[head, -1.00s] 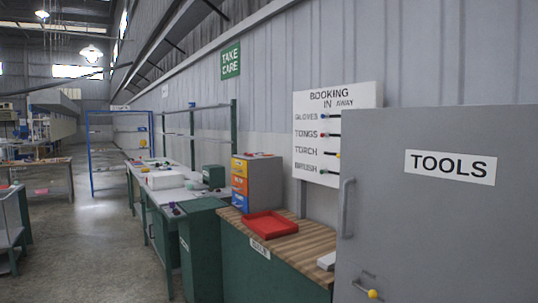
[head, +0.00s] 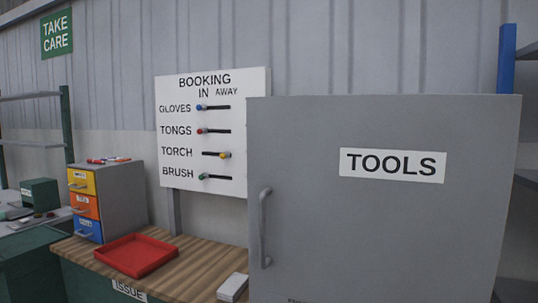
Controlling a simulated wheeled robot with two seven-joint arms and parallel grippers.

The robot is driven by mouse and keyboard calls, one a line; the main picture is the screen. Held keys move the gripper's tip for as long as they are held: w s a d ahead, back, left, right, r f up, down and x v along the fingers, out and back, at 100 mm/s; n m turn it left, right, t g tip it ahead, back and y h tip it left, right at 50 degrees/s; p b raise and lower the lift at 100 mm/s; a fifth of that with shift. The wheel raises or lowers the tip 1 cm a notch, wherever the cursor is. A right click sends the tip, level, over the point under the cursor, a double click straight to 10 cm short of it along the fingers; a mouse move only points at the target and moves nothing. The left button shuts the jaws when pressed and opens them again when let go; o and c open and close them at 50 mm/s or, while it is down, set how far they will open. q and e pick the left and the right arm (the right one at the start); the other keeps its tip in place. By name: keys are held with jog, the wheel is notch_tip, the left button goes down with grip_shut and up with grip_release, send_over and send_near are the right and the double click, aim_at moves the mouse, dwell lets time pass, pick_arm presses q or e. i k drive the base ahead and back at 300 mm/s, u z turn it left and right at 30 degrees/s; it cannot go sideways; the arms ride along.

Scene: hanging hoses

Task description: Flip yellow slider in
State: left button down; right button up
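A white booking board (head: 215,100) stands behind the wooden counter, with columns marked IN and AWAY and rows for gloves, tongs, torch and brush. The yellow slider (head: 223,155) is in the torch row, at the right part of its black slot, on the AWAY side. The blue slider (head: 200,107), the red slider (head: 200,131) and the green slider (head: 203,177) sit at the left ends of their slots, on the IN side. Neither of my grippers shows in the head view.
A grey cabinet marked TOOLS (head: 390,225) with a vertical handle (head: 264,228) stands at right, close to the board. On the counter (head: 190,262) are a red tray (head: 136,255), a white block (head: 232,287) and a drawer unit (head: 121,196).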

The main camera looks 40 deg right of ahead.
aim_at(226, 155)
jog(key=z, duration=0.55)
jog(key=i, duration=0.5)
jog(key=z, duration=0.45)
jog(key=k, duration=0.6)
jog(key=u, duration=0.5)
jog(key=i, duration=1.7)
jog(key=z, duration=0.9)
